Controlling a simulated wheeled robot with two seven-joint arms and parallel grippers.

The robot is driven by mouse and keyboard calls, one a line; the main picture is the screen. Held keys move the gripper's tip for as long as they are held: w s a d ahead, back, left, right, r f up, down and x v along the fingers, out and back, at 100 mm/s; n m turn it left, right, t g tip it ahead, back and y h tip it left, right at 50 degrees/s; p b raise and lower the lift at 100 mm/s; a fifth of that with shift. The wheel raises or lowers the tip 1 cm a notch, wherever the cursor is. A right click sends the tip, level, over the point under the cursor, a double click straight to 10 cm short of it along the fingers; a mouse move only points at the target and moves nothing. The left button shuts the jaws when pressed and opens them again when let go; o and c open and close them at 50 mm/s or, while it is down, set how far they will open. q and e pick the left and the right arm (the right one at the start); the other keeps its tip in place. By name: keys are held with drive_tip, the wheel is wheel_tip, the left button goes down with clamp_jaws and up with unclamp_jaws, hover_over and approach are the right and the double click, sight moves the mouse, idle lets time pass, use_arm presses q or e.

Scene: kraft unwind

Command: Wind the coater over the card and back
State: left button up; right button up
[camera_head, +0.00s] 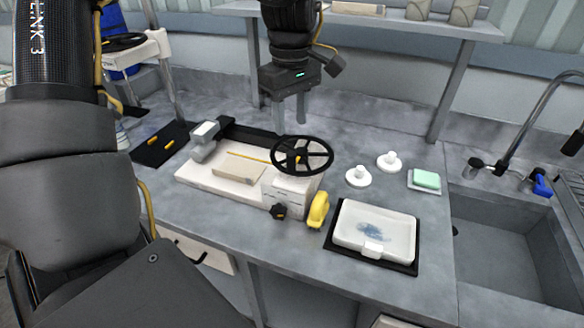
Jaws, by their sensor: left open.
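The coater (200,183) is a white flat bed on the grey bench, with a grey block at its back left and a white housing at its right end. A black spoked handwheel (302,156) sits on top of the housing. A tan card (239,167) lies flat on the bed, with a thin yellow strip behind it. A black knob (279,212) and a yellow handle (318,210) are at the housing's front. My left gripper (289,121) hangs above and behind the wheel, open and empty, fingers pointing down. My right gripper is not visible.
A white tray (345,240) with a blue smear stands on a black mat at front right. Two white knobbed pieces (358,177) and a green sponge (426,179) lie behind it. A sink with a tap is at far right. A black mat (160,145) lies left.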

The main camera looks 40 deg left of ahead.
sight(291, 154)
use_arm(q)
wheel_tip(291, 154, down, 11)
drive_tip(key=shift+r+p, duration=0.15)
drive_tip(key=shift+p, duration=0.45)
clamp_jaws()
